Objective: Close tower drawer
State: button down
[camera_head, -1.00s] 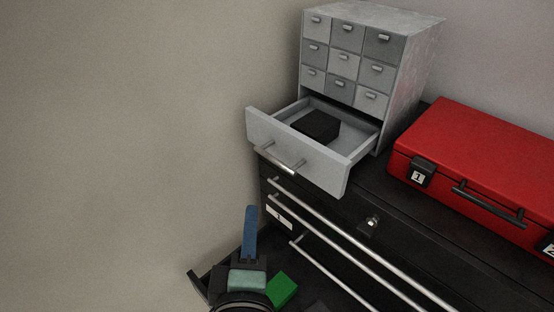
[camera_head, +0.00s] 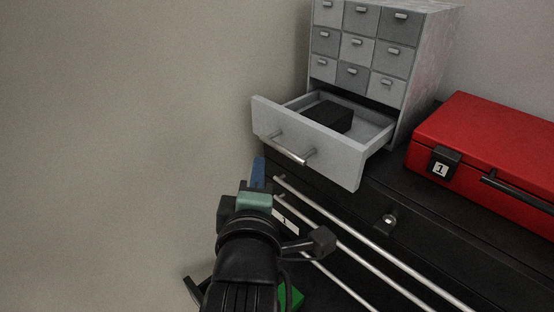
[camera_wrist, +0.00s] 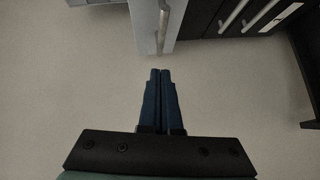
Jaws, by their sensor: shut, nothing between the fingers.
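The grey tower (camera_head: 357,47) of small drawers stands on a black cabinet. Its wide bottom drawer (camera_head: 308,143) is pulled well out, with a black block (camera_head: 327,115) inside. A silver bar handle (camera_head: 289,149) is on its front. My gripper (camera_head: 258,170) is just below and in front of the drawer's left part in the head view. In the wrist view, my blue fingers (camera_wrist: 160,73) are shut together and empty. Their tips point towards the drawer front and handle (camera_wrist: 163,28), with a small gap visible.
A red case (camera_head: 490,150) lies on the black cabinet (camera_head: 420,240) to the right of the tower. Long silver handles (camera_head: 340,243) run along the cabinet's front. A low drawer below stands open with a green block (camera_head: 291,297) inside. A bare wall is at the left.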

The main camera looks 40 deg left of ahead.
aim_at(333, 127)
jog(key=shift+w+a+f+p, duration=0.15)
jog(key=shift+w+p, duration=0.2)
jog(key=shift+w, duration=0.45)
jog(key=shift+w+f+p, duration=0.2)
jog(key=shift+w+p, duration=0.1)
jog(key=shift+w, duration=0.55)
jog(key=shift+w+a+f+p, duration=0.15)
jog(key=shift+w+p, duration=0.2)
jog(key=shift+w, duration=0.45)
jog(key=w+b, duration=0.3)
jog(key=w, duration=0.1)
jog(key=w+d+b, duration=0.1)
jog(key=w+b, duration=0.2)
jog(key=w, duration=0.2)
jog(key=w+b, duration=0.3)
jog(key=w, duration=0.2)
jog(key=shift+d+f, duration=0.15)
jog(key=shift+w, duration=0.35)
jog(key=shift+w+d+r, duration=0.1)
jog(key=shift+r, duration=0.2)
